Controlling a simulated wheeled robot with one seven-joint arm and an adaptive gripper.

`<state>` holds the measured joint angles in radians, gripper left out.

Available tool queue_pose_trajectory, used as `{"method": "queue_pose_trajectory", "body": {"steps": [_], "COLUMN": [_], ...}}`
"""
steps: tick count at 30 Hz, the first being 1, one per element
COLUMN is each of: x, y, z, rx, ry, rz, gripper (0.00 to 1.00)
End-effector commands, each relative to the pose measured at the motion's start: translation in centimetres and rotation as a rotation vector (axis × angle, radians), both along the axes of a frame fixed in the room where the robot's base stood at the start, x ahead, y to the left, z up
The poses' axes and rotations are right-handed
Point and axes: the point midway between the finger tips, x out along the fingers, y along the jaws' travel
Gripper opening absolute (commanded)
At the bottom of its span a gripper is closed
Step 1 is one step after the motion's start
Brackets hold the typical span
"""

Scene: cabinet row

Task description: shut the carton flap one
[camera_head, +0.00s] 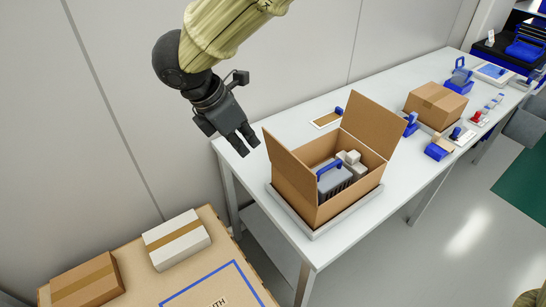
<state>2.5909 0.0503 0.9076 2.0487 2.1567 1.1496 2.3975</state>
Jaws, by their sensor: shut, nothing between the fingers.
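An open cardboard carton (330,175) stands on a grey tray (315,232) near the front end of the white table. Its left flap (289,163) stands up and leans outward. Its far right flap (373,125) also stands up. Inside lie a grey case with a blue handle (333,181) and some small pale boxes (347,160). My gripper (248,147) is shut and empty. In the picture it is just left of and above the left flap, apart from it by a small gap. Which flap is flap one I cannot tell.
A closed carton (436,104) and several blue tools stand farther along the white table (345,260). At lower left, two parcels (177,240) (87,281) lie on a large cardboard surface (150,287). A grey wall is behind the table.

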Motion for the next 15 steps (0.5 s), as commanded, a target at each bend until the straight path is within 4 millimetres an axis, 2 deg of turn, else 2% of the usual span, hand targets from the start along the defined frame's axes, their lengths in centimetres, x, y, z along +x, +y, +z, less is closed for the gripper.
{"method": "queue_pose_trajectory", "body": {"steps": [7,15], "x": [0.3,1.3], "y": [0.1,-1.3], "z": [-1.5,-5.3], "rx": [-0.002,-0.002], "ry": [0.001,0.002], "rz": [0.011,0.011], "gripper": [0.00,0.00]}}
